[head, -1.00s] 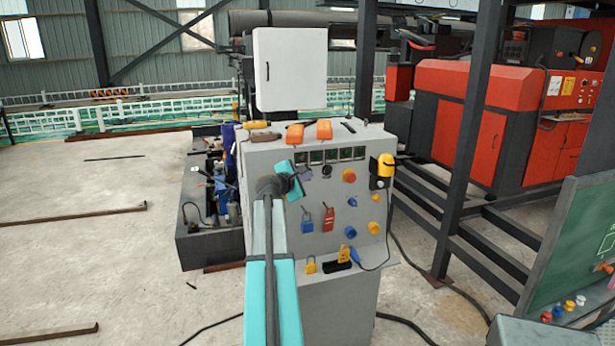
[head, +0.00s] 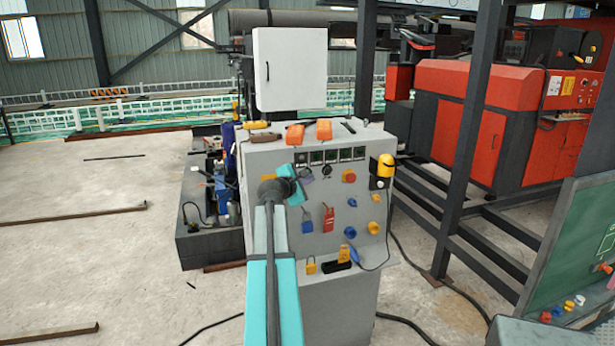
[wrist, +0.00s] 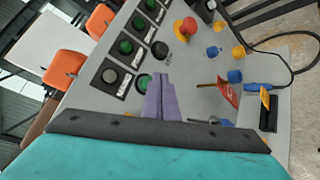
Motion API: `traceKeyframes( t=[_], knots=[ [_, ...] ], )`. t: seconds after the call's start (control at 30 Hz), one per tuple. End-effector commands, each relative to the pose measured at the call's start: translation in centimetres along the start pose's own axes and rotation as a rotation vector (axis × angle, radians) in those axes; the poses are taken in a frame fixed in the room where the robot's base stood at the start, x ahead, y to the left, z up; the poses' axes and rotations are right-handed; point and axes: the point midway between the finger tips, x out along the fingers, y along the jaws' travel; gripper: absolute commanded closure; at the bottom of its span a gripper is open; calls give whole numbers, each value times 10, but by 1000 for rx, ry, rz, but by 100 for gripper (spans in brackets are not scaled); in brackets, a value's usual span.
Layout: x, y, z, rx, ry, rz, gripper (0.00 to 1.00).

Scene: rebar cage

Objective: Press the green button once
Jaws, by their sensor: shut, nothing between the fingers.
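A round green button (wrist: 143,82) sits on the grey control panel (head: 285,228). In the wrist view it lies at the fingertips' left side and is partly covered by them. My gripper (wrist: 159,77) has its purple fingers shut and empty, with the tips over the panel face near this button. Whether the tips touch it I cannot tell. In the head view my gripper (head: 306,175) is at the panel's upper left, and the green button is hidden behind it.
A row of square-framed indicators (wrist: 125,47), several green, runs above. A black knob (wrist: 160,50) and a red mushroom button (wrist: 187,27) are close by. A red tag (head: 328,219) and blue padlock (head: 307,222) hang lower. Orange items (head: 294,135) lie on top.

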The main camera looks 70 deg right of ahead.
Motion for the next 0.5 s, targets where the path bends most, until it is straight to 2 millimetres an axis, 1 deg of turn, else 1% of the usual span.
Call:
traceKeyframes(
  t=[0.33, 0.5],
  knots=[
    [0, -1, 0, 0, 0, 0, 100],
    [-5, -4, 4, 0, 0, 0, 100]
  ],
)
